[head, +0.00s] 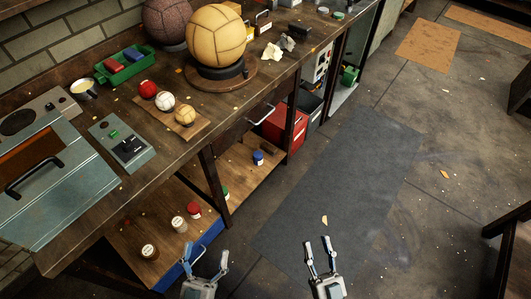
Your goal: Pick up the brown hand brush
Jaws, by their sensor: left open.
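A small brown and dark item (262,20) lies at the far end of the workbench, behind the large tan ball. It may be the brown hand brush, but it is too small to tell. My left gripper (205,258) is open and empty at the bottom of the head view, in front of the bench's lower shelf. My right gripper (318,252) is open and empty to its right, above the dark floor mat. Both grippers are far from the brown item.
The workbench (190,155) bears a large tan ball (215,36) on a round stand, a dark ball (168,20), small balls on a board, a green tray (124,68), a mug (83,88) and machines. Jars stand on the lower shelf (238,175). The floor mat (345,185) is mostly clear.

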